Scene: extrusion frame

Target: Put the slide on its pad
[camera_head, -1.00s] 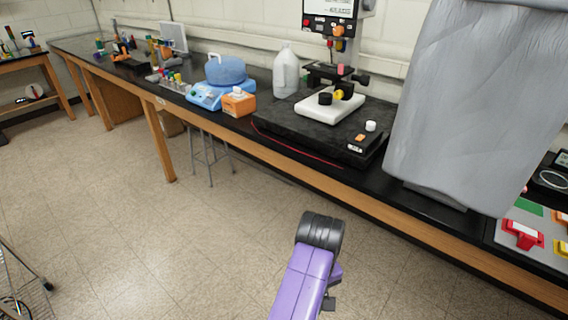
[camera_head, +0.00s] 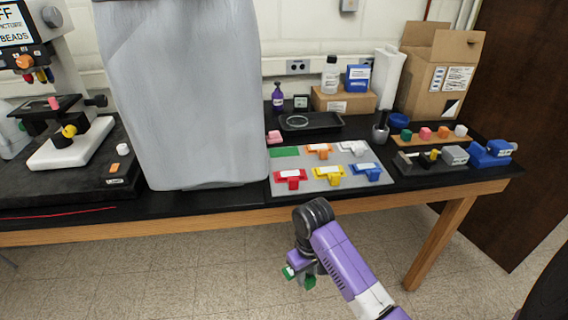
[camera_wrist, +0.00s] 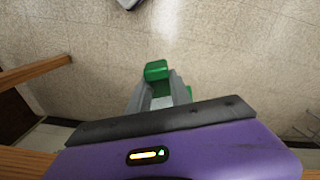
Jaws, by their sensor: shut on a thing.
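My gripper (camera_head: 302,273) hangs over the floor in front of the bench, shut on a green slide (camera_head: 308,282). In the wrist view, the green slide (camera_wrist: 157,70) shows between and past the grey fingers of my gripper (camera_wrist: 160,92); part of it is hidden by them. A flat bare green pad (camera_head: 285,152) lies at the back left of a light grey mat (camera_head: 322,184) on the bench. The pad is farther off and higher in the picture than my gripper, well apart from it.
Red (camera_head: 291,178), yellow (camera_head: 331,174), blue (camera_head: 367,172), orange (camera_head: 319,151) and white (camera_head: 354,148) slides sit on the mat. A grey draped cover (camera_head: 190,100) stands at its left. A black tray (camera_head: 310,122) lies behind. The floor before the bench is clear.

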